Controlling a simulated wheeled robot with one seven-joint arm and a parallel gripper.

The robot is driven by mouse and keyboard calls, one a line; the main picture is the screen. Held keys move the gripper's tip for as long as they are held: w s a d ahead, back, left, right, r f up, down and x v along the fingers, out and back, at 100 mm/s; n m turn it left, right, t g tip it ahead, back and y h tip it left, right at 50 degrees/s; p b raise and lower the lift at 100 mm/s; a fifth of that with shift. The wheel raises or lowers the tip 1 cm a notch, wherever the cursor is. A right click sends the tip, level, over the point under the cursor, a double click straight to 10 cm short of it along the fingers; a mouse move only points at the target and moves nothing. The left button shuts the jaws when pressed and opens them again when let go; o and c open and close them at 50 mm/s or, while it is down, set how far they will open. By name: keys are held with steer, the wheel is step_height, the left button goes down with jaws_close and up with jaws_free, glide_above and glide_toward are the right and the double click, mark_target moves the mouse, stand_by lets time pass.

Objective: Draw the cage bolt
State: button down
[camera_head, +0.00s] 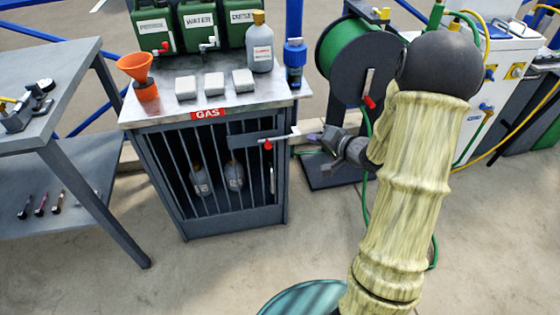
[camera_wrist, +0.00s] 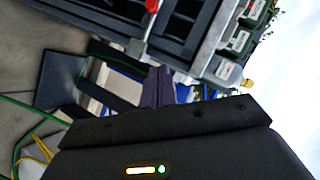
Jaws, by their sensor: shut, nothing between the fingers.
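The gas cage (camera_head: 215,172) is a dark barred cabinet with a red GAS label, standing under a metal worktop. The cage bolt (camera_head: 284,137) is a pale rod with a red knob (camera_head: 268,146), lying across the cage's upper right front. Its right end sticks out past the cage's edge. In the wrist view the bolt (camera_wrist: 143,34) shows at the top, with its red knob above. My gripper (camera_head: 313,137) is shut and empty just right of the bolt's outer end, seemingly apart from it. Its closed fingers show in the wrist view (camera_wrist: 156,88).
Bottles (camera_head: 202,181) stand inside the cage. The worktop (camera_head: 210,108) carries an orange funnel, pale blocks, a bottle and green cans. A green hose reel (camera_head: 347,55) stands behind my arm. A grey table (camera_head: 60,80) is at left. The floor before the cage is clear.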

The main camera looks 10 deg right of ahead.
steer(key=f+y+b, duration=0.1)
steer(key=f, duration=0.2)
steer(key=shift+s+f+m+y+b, duration=0.2)
steer(key=shift+m+y+b, duration=0.1)
steer(key=shift+y+b, duration=0.1)
steer(key=shift+r, duration=0.1)
steer(key=b, duration=0.4)
glide_toward(269, 141)
steer(key=w+d, duration=0.1)
steer(key=w, duration=0.1)
steer(key=a+b, duration=0.1)
steer(key=w+a+f+b, duration=0.1)
steer(key=a, duration=0.1)
steer(key=shift+a+f, duration=0.1)
steer(key=shift+f, duration=0.1)
steer(key=shift+w+a, duration=0.1)
steer(key=shift+a, duration=0.1)
